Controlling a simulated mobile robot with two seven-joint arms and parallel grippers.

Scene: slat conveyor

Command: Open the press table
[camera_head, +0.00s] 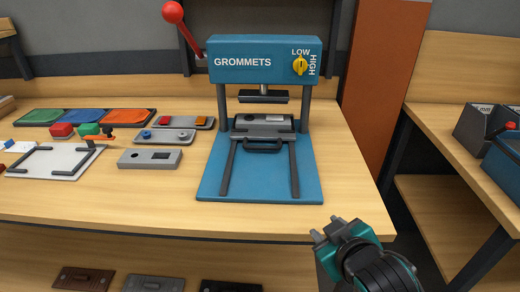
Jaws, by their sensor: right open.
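The grommet press stands on the wooden bench, with a blue head (265,60) and a blue base plate (261,192). Its press table (264,124) is a dark grey sliding block between two dark rails. It sits at the rear of the rails, below the press ram (263,96). A dark handle (262,147) is on its front. My right gripper (329,233) is open and empty at the bench's front edge, to the lower right of the press and apart from it. My left gripper is not in view.
A red-knobbed lever (173,13) rises at the press's left. Left of the press lie grey trays (150,159), a white board (50,161) and coloured pieces. A brown panel (385,85) stands at right. Bench space right of the press is clear.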

